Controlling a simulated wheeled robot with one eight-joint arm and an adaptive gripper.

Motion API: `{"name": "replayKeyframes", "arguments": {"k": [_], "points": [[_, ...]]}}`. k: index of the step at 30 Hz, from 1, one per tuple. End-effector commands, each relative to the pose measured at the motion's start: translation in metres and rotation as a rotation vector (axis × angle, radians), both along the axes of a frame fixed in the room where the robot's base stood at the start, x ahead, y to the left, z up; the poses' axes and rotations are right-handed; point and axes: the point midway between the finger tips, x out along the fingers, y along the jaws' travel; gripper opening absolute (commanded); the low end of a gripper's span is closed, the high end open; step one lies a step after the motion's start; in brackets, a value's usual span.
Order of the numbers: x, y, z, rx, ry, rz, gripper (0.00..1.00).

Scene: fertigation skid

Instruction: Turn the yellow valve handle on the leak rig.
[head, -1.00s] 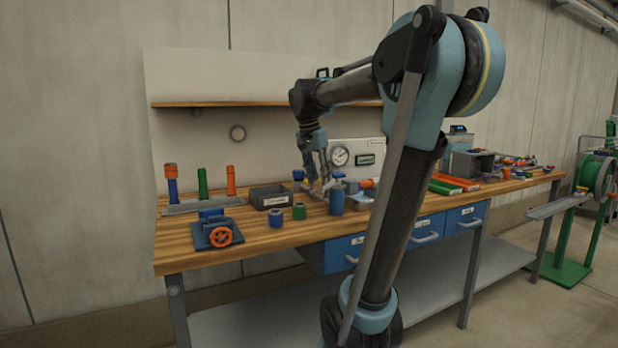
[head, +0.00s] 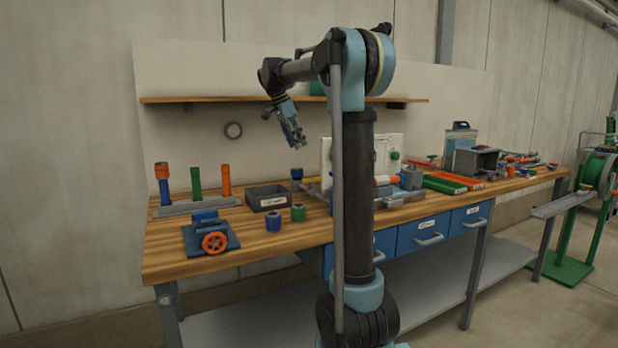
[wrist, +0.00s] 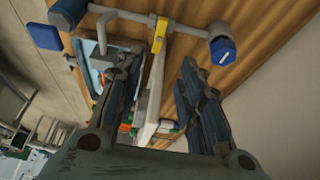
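The leak rig's grey pipe (wrist: 180,26) crosses the top of the wrist view, with a blue cap (wrist: 222,52) at its right end. A yellow handle (wrist: 160,36) sits on the pipe near the middle. My gripper (wrist: 153,60) is open and empty, its two fingers apart below the pipe in that view. In the head view my gripper (head: 298,142) hangs in the air above the bench, clear of the rig. There, a blue-capped end (head: 297,173) shows left of my arm, and my arm hides much of the rig.
The wooden bench (head: 270,240) holds a grey bin (head: 268,197), a blue vise with an orange wheel (head: 213,236), and blue and green pieces. A pipe stand (head: 196,206) is at the left. A shelf (head: 230,99) runs along the back panel above.

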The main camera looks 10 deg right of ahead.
Motion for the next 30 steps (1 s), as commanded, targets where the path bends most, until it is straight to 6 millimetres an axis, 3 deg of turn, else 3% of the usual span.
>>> {"name": "replayKeyframes", "arguments": {"k": [21,30], "points": [[0.014,-0.046,-0.115,0.000,0.000,0.001,0.35],[0.017,-0.055,-0.139,0.000,0.000,0.001,0.35]]}}
